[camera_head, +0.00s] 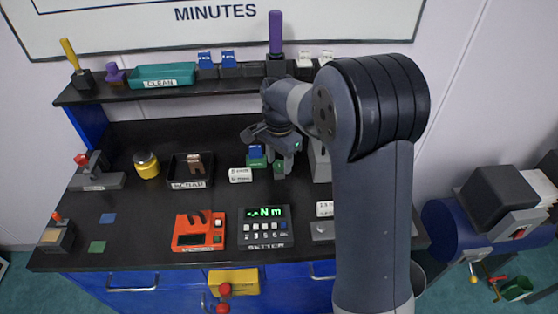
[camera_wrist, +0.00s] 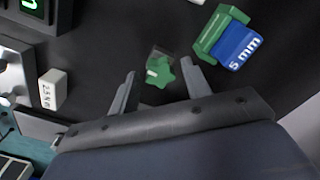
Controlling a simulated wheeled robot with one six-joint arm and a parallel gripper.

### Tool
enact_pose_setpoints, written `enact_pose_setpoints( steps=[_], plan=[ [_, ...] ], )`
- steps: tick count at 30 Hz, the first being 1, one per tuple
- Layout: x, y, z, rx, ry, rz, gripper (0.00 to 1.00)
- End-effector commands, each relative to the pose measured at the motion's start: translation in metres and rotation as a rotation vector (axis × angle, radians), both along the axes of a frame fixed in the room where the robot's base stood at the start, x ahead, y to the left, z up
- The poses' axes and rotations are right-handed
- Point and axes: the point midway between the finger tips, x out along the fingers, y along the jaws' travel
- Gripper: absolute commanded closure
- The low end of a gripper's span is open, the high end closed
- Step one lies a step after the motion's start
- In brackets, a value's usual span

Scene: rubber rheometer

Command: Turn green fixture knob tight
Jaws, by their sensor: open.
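The green star-shaped fixture knob (camera_wrist: 160,72) shows in the wrist view, between and just beyond the tips of my gripper (camera_wrist: 163,75). The fingers are spread apart with the knob in the gap, and I see no contact. In the head view my gripper (camera_head: 283,166) points down over the bench, and the green knob (camera_head: 279,166) is mostly hidden by it. A green block with a blue "5 mm" piece (camera_wrist: 237,46) sits beside the knob; in the head view this blue and green piece (camera_head: 256,153) is left of my gripper.
A setter box with green digits (camera_head: 264,226) and a red device (camera_head: 199,231) stand at the bench front. A black tray (camera_head: 190,171) and a yellow jar (camera_head: 146,164) are farther left. A shelf (camera_head: 220,85) runs behind.

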Motion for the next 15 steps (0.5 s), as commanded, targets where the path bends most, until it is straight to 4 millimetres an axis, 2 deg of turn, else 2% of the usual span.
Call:
enact_pose_setpoints(
  steps=[3,10,15],
  plan=[
    [-0.0001,0.0000,0.0003,-0.001,0.001,0.103,0.54],
    [-0.0001,0.0000,0.0001,0.000,0.001,0.201,0.54],
    [-0.0003,0.0000,0.0004,0.000,0.001,0.385,0.54]
  ],
)
